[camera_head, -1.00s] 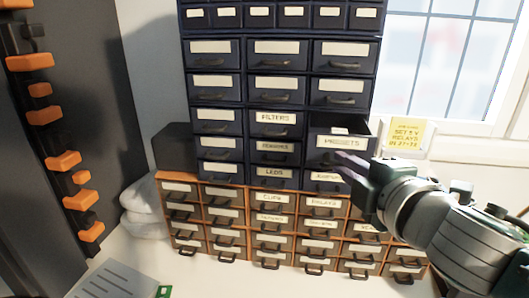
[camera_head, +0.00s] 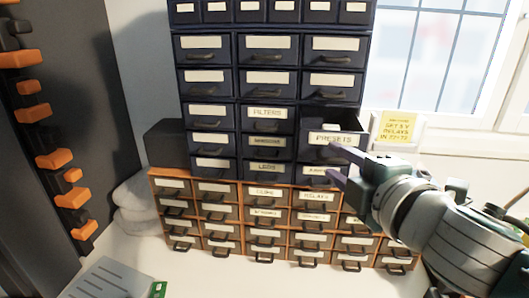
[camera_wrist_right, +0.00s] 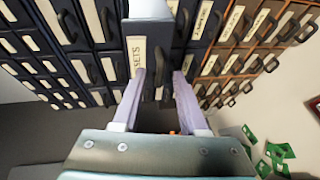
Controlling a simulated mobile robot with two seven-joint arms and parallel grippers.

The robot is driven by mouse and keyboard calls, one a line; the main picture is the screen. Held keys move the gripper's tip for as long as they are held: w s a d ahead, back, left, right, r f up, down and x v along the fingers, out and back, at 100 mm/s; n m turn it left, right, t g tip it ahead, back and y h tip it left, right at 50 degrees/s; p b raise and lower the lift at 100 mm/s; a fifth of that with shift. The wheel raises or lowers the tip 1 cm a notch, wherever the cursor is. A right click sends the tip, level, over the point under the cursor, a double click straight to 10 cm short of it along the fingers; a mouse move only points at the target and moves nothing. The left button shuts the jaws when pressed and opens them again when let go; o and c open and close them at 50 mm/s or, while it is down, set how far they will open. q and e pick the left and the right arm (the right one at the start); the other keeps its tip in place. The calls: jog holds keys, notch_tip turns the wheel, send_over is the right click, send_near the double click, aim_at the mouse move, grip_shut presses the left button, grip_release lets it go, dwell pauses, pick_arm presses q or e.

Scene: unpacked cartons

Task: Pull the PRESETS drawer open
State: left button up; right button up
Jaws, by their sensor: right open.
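The PRESETS drawer (camera_head: 334,140) is a dark blue drawer with a pale label, in the right column of the dark cabinet. It stands partly pulled out, and its open top shows a pale item inside. In the right wrist view its front and label (camera_wrist_right: 137,56) face my gripper. My right gripper (camera_head: 334,160) is open at the drawer front. In the wrist view the dark handle (camera_wrist_right: 159,62) shows between the tips of my right gripper (camera_wrist_right: 160,75); I cannot tell whether either finger touches it. My left gripper is not in view.
Closed dark drawers, such as FILTERS (camera_head: 267,113) and LEDS (camera_head: 265,168), surround it. An orange-framed drawer unit (camera_head: 282,182) stands below. A yellow note (camera_head: 396,127) is at the right. Green boards (camera_wrist_right: 277,152) lie on the table. A dark rack with orange clips (camera_head: 52,158) stands left.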

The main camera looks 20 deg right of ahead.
jog(key=b+v, duration=0.1)
jog(key=v, duration=0.8)
jog(key=shift+s, duration=0.3)
jog(key=shift+r, duration=0.1)
jog(key=s+a+f+m+g+y, duration=0.2)
jog(key=s+a+f+m+g, duration=0.2)
jog(key=s+f+m+g, duration=0.25)
jog(key=s+a+f+m+g+y, duration=0.1)
jog(key=s+a+f+m+g, duration=0.25)
jog(key=s+m+g, duration=0.45)
notch_tip(320, 180, up, 32)
jog(key=n+t+p, duration=0.1)
jog(key=t+p, duration=0.1)
jog(key=p, duration=2.9)
jog(key=shift+s, duration=0.45)
